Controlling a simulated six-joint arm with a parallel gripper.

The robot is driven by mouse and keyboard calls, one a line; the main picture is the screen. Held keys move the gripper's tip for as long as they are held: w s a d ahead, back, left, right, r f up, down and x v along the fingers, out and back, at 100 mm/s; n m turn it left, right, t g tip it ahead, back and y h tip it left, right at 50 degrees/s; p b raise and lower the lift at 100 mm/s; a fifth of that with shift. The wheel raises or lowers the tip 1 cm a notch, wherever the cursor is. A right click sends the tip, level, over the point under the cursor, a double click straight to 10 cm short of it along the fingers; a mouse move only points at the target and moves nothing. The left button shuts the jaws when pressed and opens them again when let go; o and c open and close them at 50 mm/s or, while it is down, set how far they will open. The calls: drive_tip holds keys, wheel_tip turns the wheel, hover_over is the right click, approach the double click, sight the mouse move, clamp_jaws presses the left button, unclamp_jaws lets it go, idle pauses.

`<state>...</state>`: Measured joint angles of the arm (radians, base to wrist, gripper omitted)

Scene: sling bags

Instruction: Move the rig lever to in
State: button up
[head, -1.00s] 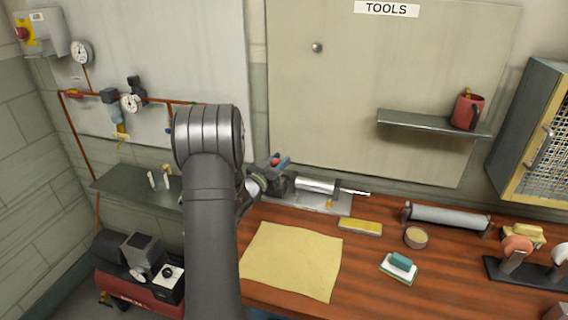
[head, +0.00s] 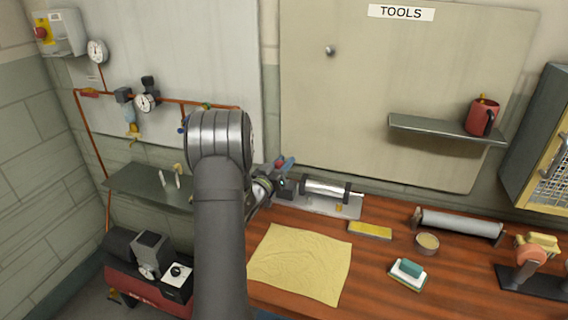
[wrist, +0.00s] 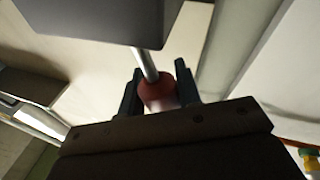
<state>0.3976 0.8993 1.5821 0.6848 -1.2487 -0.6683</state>
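The rig (head: 325,188) stands at the back of the bench, with a silver cylinder and a short rod at its right end. Its lever has a red knob on a silver stem. In the wrist view the knob (wrist: 156,92) lies between the two fingers of my gripper (wrist: 158,88), its stem running up to a grey block. Whether both fingers press on it is unclear. In the head view my gripper (head: 282,170) is at the rig's left end, beside small red and blue parts; my arm hides some of that end.
A yellow cloth (head: 300,262), a yellow-topped block (head: 370,230), a round tin (head: 427,242) and a green-topped brush (head: 408,272) lie on the bench (head: 370,280). A grey roller (head: 460,225) is at the back right.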

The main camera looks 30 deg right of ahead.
drive_tip(key=o, duration=0.3)
drive_tip(key=v, duration=0.4)
drive_tip(key=r+v, duration=0.1)
drive_tip(key=v, duration=0.3)
drive_tip(key=r+v, duration=0.1)
drive_tip(key=v, duration=0.4)
drive_tip(key=shift+s+a+r, duration=0.15)
drive_tip(key=shift+s, duration=0.05)
drive_tip(key=x, duration=0.4)
drive_tip(key=f+x, duration=0.1)
drive_tip(key=x, duration=0.3)
drive_tip(key=f+x, duration=0.1)
drive_tip(key=x, duration=0.4)
drive_tip(key=shift+w+d+f, duration=0.15)
drive_tip(key=shift+w+d, duration=0.05)
